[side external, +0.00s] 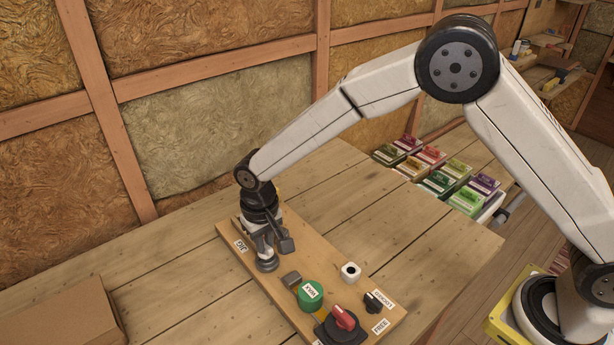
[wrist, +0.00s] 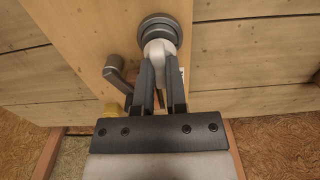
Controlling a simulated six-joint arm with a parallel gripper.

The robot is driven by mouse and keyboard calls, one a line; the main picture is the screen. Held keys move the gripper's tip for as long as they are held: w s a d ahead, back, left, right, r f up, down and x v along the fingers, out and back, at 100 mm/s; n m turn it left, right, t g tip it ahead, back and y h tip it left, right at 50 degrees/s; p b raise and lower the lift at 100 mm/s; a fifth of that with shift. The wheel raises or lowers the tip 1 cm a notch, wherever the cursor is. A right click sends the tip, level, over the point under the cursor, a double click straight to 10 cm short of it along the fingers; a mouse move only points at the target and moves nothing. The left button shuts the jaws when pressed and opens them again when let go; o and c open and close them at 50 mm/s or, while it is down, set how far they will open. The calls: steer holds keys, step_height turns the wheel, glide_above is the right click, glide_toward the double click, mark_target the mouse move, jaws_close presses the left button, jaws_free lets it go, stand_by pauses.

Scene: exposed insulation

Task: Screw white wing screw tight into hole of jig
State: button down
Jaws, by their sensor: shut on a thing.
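The white wing screw (wrist: 160,48) shows in the wrist view between the fingertips of my gripper (wrist: 160,68). My gripper is shut on its wing. The far end of the screw is at the dark round jig (wrist: 157,28) on the wooden board; how deep it sits in the hole is hidden. In the side view my gripper (side external: 264,246) points down just above the jig (side external: 267,265) at the board's far left end, next to a JIG label (side external: 241,246). The screw is mostly hidden there by the fingers.
The wooden board (side external: 325,255) also carries a grey lever, a green round knob (side external: 311,294), a white round part (side external: 350,271), a black switch (side external: 374,301) and a red-handled rotary switch (side external: 345,320). A cardboard box (side external: 65,318) lies at front left. Coloured boxes (side external: 440,170) stand behind.

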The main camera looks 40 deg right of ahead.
steer(key=shift+f, duration=0.45)
steer(key=c, duration=0.6)
jaws_free()
steer(key=shift+r, duration=0.1)
steer(key=shift+r, duration=3.8)
steer(key=shift+s+d+r, duration=0.1)
steer(key=shift+d, duration=0.35)
steer(key=s+d+t, duration=0.1)
steer(key=s+d, duration=0.4)
steer(key=d, duration=0.2)
steer(key=s+d, duration=0.6)
steer(key=d, duration=0.1)
steer(key=s+d+t, duration=0.1)
steer(key=s+d, duration=0.5)
steer(key=d, duration=0.1)
steer(key=shift+s+d+r+t, duration=0.1)
steer(key=shift+d+t, duration=0.05)
steer(key=shift+t, duration=0.15)
